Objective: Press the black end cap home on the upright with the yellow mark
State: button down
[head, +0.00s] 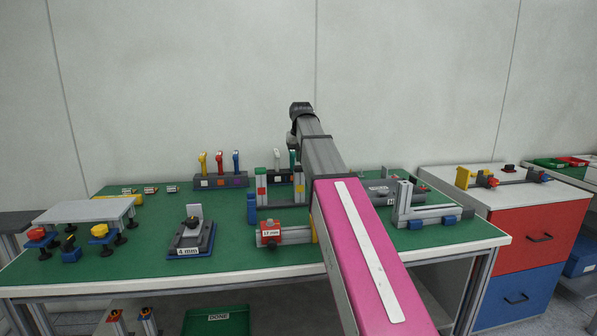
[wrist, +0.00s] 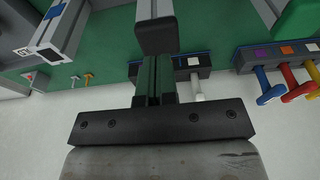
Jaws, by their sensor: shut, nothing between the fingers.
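My gripper (wrist: 156,62) is shut and empty in the wrist view. Its dark fingers lie together close to the black end cap (wrist: 157,38), which tops a grey upright (wrist: 155,9). Whether they touch the cap, and whether the cap sits flush, I cannot tell. In the head view, the upright with the yellow mark (head: 299,188) stands at the middle of the bench, partly behind my arm, which hides most of the gripper. The yellow mark is not visible in the wrist view.
Another upright (head: 262,187) with a red mark and green top stands just left. A rack (head: 221,182) of coloured tools is behind left. A grey profile frame (head: 405,198) stands right of my arm. The green bench top (head: 140,215) is clear in places at left.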

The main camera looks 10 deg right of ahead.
aim_at(299, 167)
jog(key=shift+f, duration=1.1)
dwell(1.1)
jog(key=shift+r, duration=0.15)
jog(key=shift+r, duration=3.4)
